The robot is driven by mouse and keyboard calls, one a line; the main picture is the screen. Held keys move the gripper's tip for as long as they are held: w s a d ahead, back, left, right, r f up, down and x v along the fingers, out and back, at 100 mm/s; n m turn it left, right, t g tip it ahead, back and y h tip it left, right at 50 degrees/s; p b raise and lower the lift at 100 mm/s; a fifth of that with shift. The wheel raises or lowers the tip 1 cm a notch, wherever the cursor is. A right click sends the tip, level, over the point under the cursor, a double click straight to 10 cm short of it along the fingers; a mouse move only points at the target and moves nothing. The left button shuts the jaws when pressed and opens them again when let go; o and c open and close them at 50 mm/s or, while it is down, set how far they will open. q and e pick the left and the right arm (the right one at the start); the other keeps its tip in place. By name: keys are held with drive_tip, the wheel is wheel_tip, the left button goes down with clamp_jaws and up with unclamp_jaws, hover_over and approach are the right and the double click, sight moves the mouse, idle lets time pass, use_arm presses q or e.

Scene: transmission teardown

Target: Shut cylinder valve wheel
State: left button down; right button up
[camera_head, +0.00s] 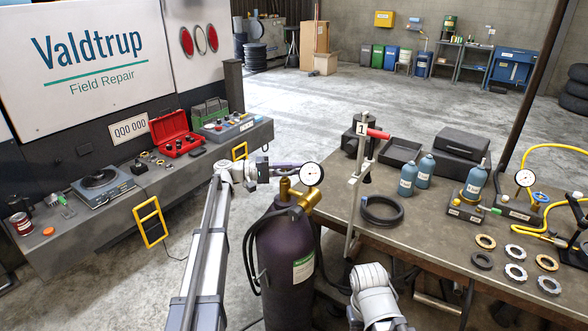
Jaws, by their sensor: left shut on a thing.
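The dark purple gas cylinder (285,255) stands upright at the bottom centre, in front of the table. A brass valve (287,190) sits on its top, with a brass regulator (308,199) and a round white gauge (312,174) to the right. My left gripper (284,168) reaches in from the left at the top of the valve. It is shut on what appears to be the valve wheel, which is mostly hidden at the jaws and small in the picture. My right arm shows at the bottom centre; its gripper is not in view.
The workbench (405,225) on the right holds a coiled black hose (382,210), blue canisters (408,180), several rings and a stand (357,190) close to the cylinder. A black hose (250,250) hangs beside the cylinder. A truck-side shelf (110,210) with a red toolbox (175,134) is left.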

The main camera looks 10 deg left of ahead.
use_arm(q)
drive_tip(key=shift+s+m+g, duration=0.1)
drive_tip(key=shift+m+g, duration=0.3)
drive_tip(key=shift+g, duration=0.2)
drive_tip(key=shift+s+d, duration=0.1)
drive_tip(key=c, duration=0.8)
unclamp_jaws()
drive_tip(key=shift+c, duration=0.2)
drive_tip(key=v, duration=0.8)
drive_tip(key=shift+f, duration=0.15)
